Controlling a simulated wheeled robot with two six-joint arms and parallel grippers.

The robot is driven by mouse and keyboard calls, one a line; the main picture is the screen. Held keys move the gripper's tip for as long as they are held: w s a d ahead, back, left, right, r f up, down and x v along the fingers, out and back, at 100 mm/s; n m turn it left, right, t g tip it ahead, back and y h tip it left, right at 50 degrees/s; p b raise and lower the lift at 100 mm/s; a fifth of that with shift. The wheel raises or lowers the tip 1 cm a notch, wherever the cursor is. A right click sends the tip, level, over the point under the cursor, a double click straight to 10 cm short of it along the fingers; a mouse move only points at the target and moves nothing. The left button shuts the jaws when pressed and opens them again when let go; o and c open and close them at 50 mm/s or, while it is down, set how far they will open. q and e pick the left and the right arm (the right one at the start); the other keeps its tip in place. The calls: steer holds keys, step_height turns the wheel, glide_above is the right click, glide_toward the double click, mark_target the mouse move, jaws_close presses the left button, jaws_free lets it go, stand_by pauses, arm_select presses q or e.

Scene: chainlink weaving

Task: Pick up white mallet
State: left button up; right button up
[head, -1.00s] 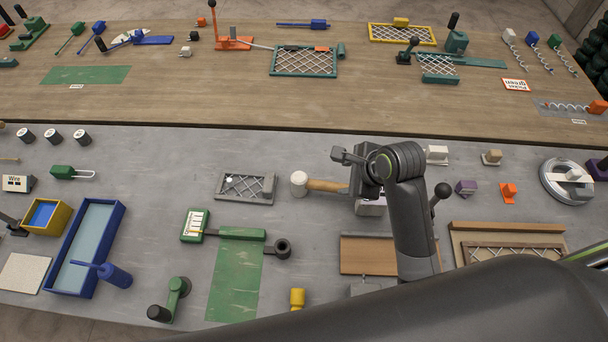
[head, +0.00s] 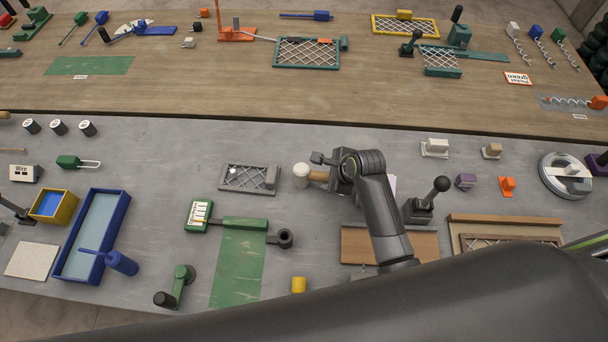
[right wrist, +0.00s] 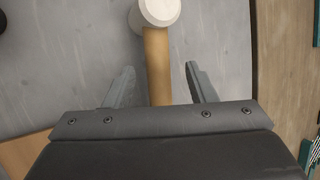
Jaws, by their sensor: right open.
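The white mallet (head: 301,176) lies on the grey bench, its white head at the left and its wooden handle running right beneath my right gripper. In the right wrist view the mallet's white head (right wrist: 159,12) is at the top and its tan handle (right wrist: 157,65) runs down between the fingers. My right gripper (right wrist: 159,80) is open, with one finger on each side of the handle and a visible gap to each. In the head view my right gripper (head: 325,170) covers most of the handle. My left gripper is not in view.
A small grey mesh frame (head: 249,178) lies left of the mallet head. A black-knobbed lever device (head: 420,210) stands right of my forearm. A brown wooden board (head: 420,246) lies in front, and a green plate (head: 239,270) lies front left.

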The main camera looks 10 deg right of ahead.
mark_target(324, 176)
steer(key=shift+p+x, duration=0.7)
steer(key=shift+x, duration=1.7)
steer(key=shift+s, duration=0.1)
steer(key=shift+c, duration=0.2)
steer(key=shift+a, duration=0.1)
jaws_close()
